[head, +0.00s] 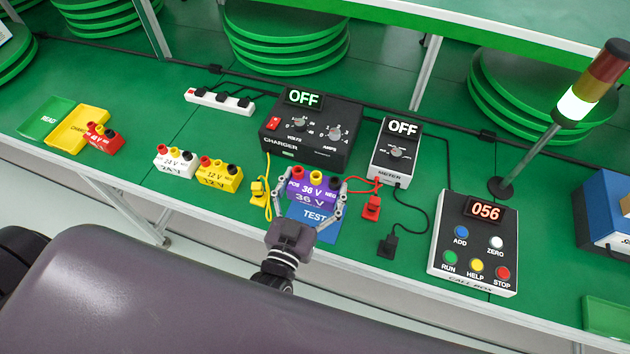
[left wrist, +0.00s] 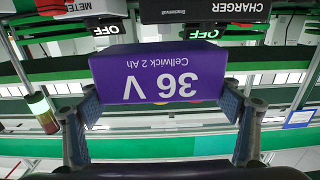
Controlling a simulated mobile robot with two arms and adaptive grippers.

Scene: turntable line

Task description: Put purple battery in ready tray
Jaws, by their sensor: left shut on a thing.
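The purple 36 V battery (head: 313,192) is between the fingers of my left gripper (head: 311,198), which is shut on its sides. It is upright, with red, yellow and dark terminals on top, at the blue TEST mat (head: 325,232); I cannot tell whether it touches the mat. In the left wrist view the battery (left wrist: 160,75) fills the middle, upside down, with a finger at each side. The green READY tray (head: 38,122) is at the far left of the bench and looks empty. My right gripper is not in view.
White (head: 175,162) and yellow (head: 219,176) batteries stand between there and the mat. The charger (head: 305,142), meter (head: 394,160) and call box (head: 474,245) are behind and right.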

